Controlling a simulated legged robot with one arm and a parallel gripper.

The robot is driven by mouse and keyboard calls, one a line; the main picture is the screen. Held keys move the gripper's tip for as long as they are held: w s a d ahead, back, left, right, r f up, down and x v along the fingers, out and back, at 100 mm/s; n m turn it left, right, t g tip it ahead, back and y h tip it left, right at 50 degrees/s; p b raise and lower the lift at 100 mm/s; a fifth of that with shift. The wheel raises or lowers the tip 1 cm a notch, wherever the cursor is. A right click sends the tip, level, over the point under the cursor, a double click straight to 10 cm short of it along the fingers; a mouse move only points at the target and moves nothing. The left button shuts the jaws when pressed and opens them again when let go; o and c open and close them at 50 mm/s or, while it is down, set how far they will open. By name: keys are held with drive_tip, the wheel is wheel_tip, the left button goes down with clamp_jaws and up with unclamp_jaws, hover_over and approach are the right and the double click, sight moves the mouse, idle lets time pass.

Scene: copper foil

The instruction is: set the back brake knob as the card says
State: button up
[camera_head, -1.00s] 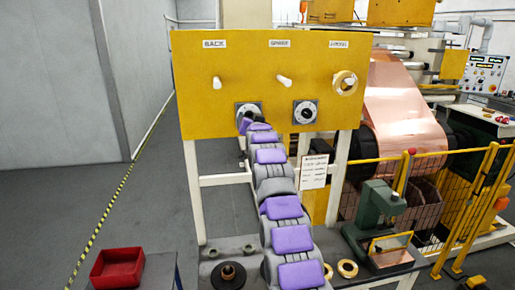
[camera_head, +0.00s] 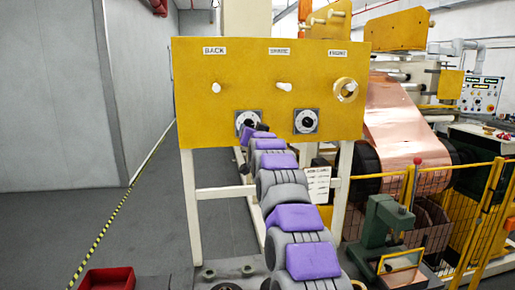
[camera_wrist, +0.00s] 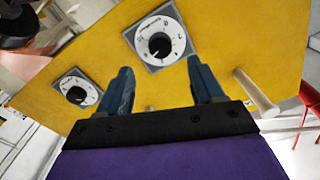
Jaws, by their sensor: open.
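A yellow panel (camera_head: 190,115) carries the labels BACK, a blurred middle one and FRONT. Two square dials with black knobs sit on its lower part: the left, back-side dial (camera_head: 244,118) and the right dial (camera_head: 306,121). My arm reaches up to the left dial and partly covers it. In the wrist view, turned over, the near dial (camera_wrist: 147,32) lies ahead between my open fingers (camera_wrist: 159,68); the fingers look apart from its knob. The other dial (camera_wrist: 76,88) is at left. A white card (camera_head: 317,184) hangs below the panel; its writing is too small to read.
Pegs stick out above the dials: the left peg (camera_head: 216,87), the middle peg (camera_head: 284,87) and a right one inside a yellow ring (camera_head: 338,90). The left peg (camera_wrist: 255,92) is near my right finger in the wrist view. A green press (camera_head: 383,235) stands right of my arm.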

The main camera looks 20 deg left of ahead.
drive_tip(key=b+v, duration=0.3)
drive_tip(key=v, duration=0.5)
drive_tip(key=shift+s, duration=0.2)
idle(0.4)
